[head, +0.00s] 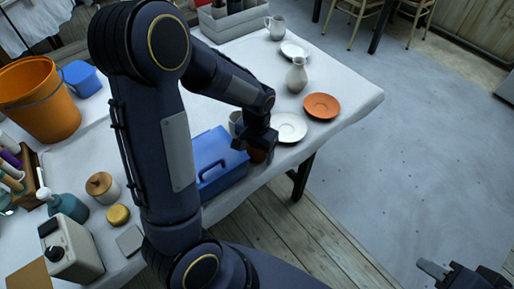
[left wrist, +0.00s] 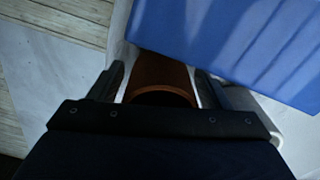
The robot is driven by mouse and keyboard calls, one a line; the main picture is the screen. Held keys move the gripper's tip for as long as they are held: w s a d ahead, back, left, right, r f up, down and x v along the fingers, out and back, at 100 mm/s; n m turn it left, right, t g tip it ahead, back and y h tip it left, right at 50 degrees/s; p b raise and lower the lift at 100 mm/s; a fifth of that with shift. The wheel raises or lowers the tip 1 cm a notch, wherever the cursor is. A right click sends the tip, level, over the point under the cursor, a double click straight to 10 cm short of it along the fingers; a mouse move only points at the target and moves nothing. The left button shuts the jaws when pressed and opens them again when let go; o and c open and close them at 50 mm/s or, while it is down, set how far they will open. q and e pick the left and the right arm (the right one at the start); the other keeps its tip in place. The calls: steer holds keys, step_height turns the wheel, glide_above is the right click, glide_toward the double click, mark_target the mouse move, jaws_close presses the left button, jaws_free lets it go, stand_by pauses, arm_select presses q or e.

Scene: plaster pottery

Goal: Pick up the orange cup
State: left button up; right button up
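The orange cup (left wrist: 160,75) is brown-orange and sits between the two fingers of my left gripper in the left wrist view. Pale gaps show between the cup and the fingers, so the gripper looks open around it. In the head view my left gripper (head: 258,143) is at the table's front edge, and a small part of the orange cup (head: 257,156) shows below it; the rest is hidden. My right gripper (head: 450,274) is at the bottom right, over the floor and away from the table; its opening is unclear.
A blue box (head: 217,160) stands close beside the cup, and also fills the upper right of the left wrist view (left wrist: 240,45). A white plate (head: 289,127), an orange plate (head: 321,106) and a white vase (head: 297,76) stand to the right. A pale cup (head: 235,119) is partly hidden behind my gripper.

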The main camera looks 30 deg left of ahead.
arm_select(q)
steer(key=c, duration=0.9)
